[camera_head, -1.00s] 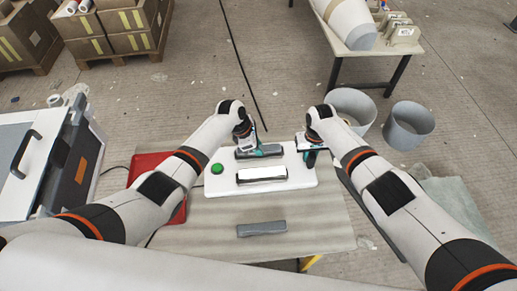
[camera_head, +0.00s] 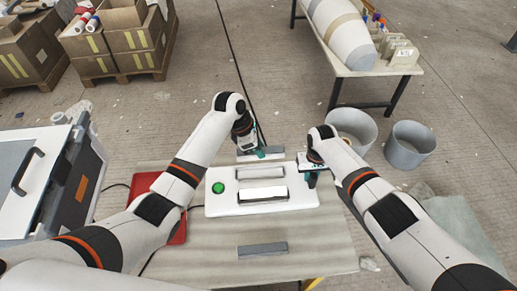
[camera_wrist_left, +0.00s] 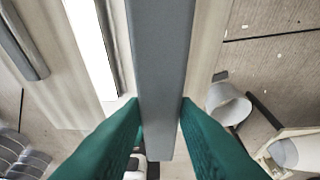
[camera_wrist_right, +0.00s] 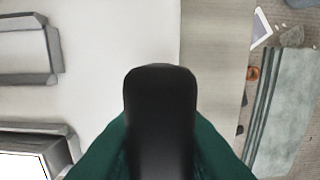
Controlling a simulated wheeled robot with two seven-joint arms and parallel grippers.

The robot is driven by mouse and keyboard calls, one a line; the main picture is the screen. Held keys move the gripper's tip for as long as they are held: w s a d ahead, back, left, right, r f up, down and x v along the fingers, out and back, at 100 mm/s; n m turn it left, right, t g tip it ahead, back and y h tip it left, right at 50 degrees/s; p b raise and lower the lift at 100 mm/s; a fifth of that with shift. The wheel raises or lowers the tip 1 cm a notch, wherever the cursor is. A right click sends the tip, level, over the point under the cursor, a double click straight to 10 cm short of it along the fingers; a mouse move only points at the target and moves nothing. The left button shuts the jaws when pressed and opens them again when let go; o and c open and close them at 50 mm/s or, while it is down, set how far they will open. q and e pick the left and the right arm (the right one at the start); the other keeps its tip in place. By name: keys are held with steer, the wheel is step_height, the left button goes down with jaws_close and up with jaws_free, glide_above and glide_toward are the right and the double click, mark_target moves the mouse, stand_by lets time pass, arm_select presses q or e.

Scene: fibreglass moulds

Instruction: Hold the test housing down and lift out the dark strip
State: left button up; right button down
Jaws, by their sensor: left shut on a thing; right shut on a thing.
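The test housing (camera_head: 226,203) is a white board with a green button, a lit white panel (camera_head: 264,195) and an empty grey-framed bay (camera_head: 260,173) behind it. My left gripper (camera_head: 259,153) is shut on the dark strip (camera_head: 276,150), which is raised clear of the bay. The strip (camera_wrist_left: 165,50) runs between the green fingers (camera_wrist_left: 160,112) in the left wrist view. My right gripper (camera_head: 311,173) is shut on a black rounded grip (camera_wrist_right: 160,105) at the housing's right end. The right wrist view shows the empty bay (camera_wrist_right: 25,77) too.
A loose grey strip (camera_head: 262,249) lies on the table (camera_head: 310,232) in front of the housing. A red item (camera_head: 172,230) lies at the left. Two grey buckets (camera_head: 408,146) stand on the floor at the right. The table front is mostly clear.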

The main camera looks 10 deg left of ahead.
steer(key=c, duration=1.2)
jaws_free()
step_height(320, 180, up, 12)
